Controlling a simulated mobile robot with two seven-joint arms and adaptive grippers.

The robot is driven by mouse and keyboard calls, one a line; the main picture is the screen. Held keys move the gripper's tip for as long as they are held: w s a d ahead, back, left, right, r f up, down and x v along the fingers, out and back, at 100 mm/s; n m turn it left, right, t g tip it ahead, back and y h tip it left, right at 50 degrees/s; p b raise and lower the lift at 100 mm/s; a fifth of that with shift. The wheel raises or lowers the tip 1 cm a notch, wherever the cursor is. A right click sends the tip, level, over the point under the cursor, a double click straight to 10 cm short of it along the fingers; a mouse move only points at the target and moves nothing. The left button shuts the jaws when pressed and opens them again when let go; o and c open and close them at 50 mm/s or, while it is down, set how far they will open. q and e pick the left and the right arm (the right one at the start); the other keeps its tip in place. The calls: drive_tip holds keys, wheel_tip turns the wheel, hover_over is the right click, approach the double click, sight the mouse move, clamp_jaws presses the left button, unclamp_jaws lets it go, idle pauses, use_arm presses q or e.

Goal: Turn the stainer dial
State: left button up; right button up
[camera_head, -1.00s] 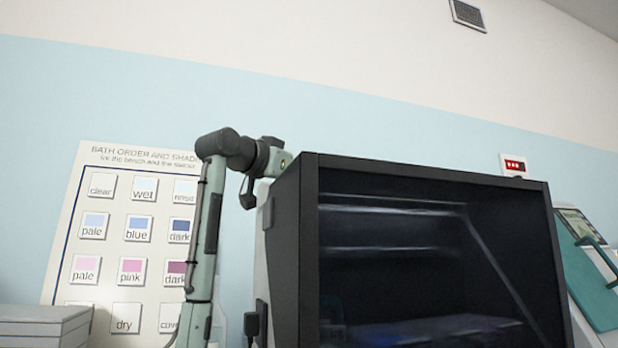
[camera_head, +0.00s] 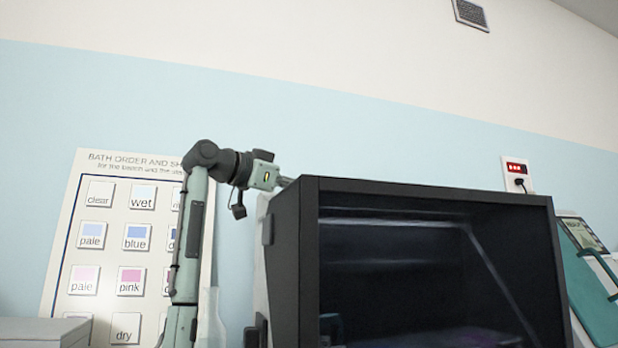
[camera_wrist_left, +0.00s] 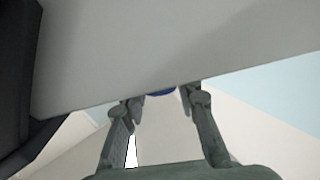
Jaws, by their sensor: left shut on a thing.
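The stainer dial (camera_wrist_left: 161,92) shows as a small blue piece at the edge of a pale grey housing (camera_wrist_left: 190,45) in the left wrist view. Most of it is hidden by the housing and my fingers. My left gripper (camera_wrist_left: 163,101) has its fingertips on either side of it, shut on it. In the head view my left arm rises at the left of a large black-framed cabinet with a dark glass front (camera_head: 420,270). Its wrist reaches right to the cabinet's top left corner, and the fingers are hidden there. My right gripper is in neither view.
A bath order and shade chart (camera_head: 110,250) is on the wall behind my left arm. A grey box (camera_head: 40,332) is at the lower left. A small red-lit wall unit (camera_head: 516,169) and a teal-fronted device (camera_head: 592,285) are at the right.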

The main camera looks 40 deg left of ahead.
use_arm(q)
drive_tip(key=m+g+h+p, duration=0.1)
drive_tip(key=h, duration=0.1)
drive_tip(key=m+g+h+p, duration=0.1)
drive_tip(key=m+h, duration=0.1)
drive_tip(key=shift+r+m+g, duration=0.2)
drive_tip(key=shift+m+g, duration=0.1)
drive_tip(key=shift+g, duration=0.1)
drive_tip(key=shift+m+g+h, duration=0.3)
drive_tip(key=shift+m+h, duration=0.1)
drive_tip(key=shift+h, duration=0.2)
drive_tip(key=shift+m+g+h, duration=0.4)
drive_tip(key=shift+d+f+m+g+h, duration=0.1)
drive_tip(key=shift+f+m+g+h, duration=0.1)
drive_tip(key=shift+m+g+h, duration=0.6)
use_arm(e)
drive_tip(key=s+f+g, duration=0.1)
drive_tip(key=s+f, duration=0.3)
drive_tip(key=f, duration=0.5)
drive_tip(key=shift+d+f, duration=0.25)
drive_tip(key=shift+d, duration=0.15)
use_arm(q)
drive_tip(key=shift+f+m+g, duration=0.1)
drive_tip(key=shift+m+g, duration=0.2)
drive_tip(key=shift+g, duration=0.3)
drive_tip(key=o, duration=1.2)
drive_tip(key=shift+c, duration=0.2)
